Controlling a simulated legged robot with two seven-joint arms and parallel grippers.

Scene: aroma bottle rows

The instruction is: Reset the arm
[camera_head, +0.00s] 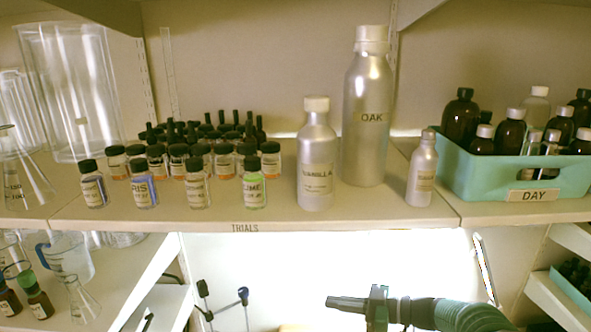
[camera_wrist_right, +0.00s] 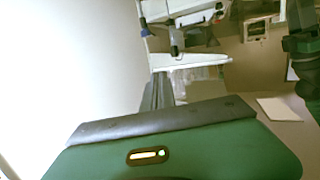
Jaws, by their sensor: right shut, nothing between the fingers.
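My right gripper (camera_head: 332,301) shows at the bottom of the head view, its green arm coming in from the right. Its fingers are shut and empty, pointing left. It is below the front edge of the bottle shelf (camera_head: 245,222) and apart from the bottles. In the right wrist view the green and dark grey housing of my own arm fills the lower part. My left gripper is not in view.
Several small labelled vials (camera_head: 197,190) stand in rows on the shelf, beside a VANILLA bottle (camera_head: 316,160), a tall OAK bottle (camera_head: 367,110) and a small silver bottle (camera_head: 422,172). A teal DAY crate (camera_head: 480,180) holds brown bottles. Glassware (camera_head: 75,265) stands lower left.

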